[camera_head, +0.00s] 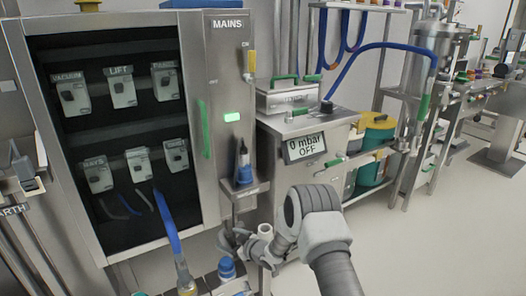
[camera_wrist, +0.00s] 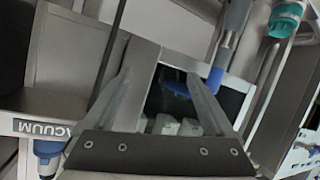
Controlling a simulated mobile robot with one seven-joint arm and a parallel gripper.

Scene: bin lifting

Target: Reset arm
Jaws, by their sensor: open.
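My gripper (camera_wrist: 160,98) is open in the wrist view, its two long fingers spread apart with nothing between them. Behind the fingers lie a dark opening and pale box shapes, apart from the gripper as far as I can tell. In the head view my grey arm (camera_head: 315,225) reaches forward from the lower right. Its end is low in front of the cabinet's lower right corner, partly hidden by the arm, so the fingertips are hard to make out there.
An open MAINS cabinet (camera_head: 222,150) with several labelled switch boxes stands at left. Open floor (camera_head: 440,240) lies at right.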

